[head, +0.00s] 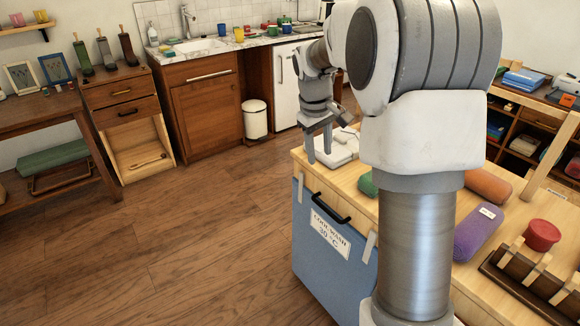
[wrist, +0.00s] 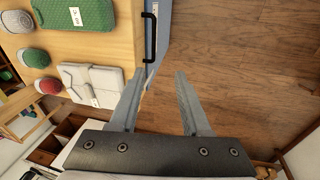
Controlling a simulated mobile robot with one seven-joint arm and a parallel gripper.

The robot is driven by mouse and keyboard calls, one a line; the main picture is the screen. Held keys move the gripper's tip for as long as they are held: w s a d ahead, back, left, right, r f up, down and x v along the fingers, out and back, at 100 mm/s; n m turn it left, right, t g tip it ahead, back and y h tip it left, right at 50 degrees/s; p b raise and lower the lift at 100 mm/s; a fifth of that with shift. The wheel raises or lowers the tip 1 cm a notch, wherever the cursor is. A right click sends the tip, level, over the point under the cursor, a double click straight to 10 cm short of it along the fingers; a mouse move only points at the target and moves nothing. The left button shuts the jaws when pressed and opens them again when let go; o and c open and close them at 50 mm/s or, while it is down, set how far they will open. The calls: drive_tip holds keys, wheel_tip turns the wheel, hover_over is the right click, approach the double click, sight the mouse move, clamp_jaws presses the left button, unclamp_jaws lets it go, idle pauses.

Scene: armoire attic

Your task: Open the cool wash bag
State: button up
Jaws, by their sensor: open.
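The cool wash bag (head: 322,262) is a blue panel hanging on the front of the wooden table, with a white label reading "COOL WASH 30 °C" (head: 330,233). A black handle (head: 330,209) sits near its top edge. In the wrist view the handle (wrist: 149,38) and a narrow blue strip of the bag (wrist: 163,35) show at the table's edge. My gripper (head: 319,142) is open and empty above the table's far front corner. In the wrist view its fingers (wrist: 158,84) are spread, apart from the handle. The bag's inside is hidden.
The tabletop (wrist: 110,48) holds folded white cloths (wrist: 97,84), a green bundle (wrist: 75,14), rolled textiles such as a purple roll (head: 477,232), and a red round item (head: 541,235). Open wooden floor (head: 180,240) lies left of the bag.

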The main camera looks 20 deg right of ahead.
drive_tip(key=b, duration=0.2)
approach(327, 209)
drive_tip(key=shift+g, duration=0.4)
drive_tip(key=f+b, duration=0.1)
drive_tip(key=f, duration=0.1)
drive_tip(key=f+b, duration=0.1)
drive_tip(key=f, duration=0.2)
drive_tip(key=w+d+f+b, duration=0.1)
drive_tip(key=f, duration=0.1)
drive_tip(key=shift+f+b, duration=0.4)
clamp_jaws()
drive_tip(key=shift+w, duration=0.1)
idle(0.4)
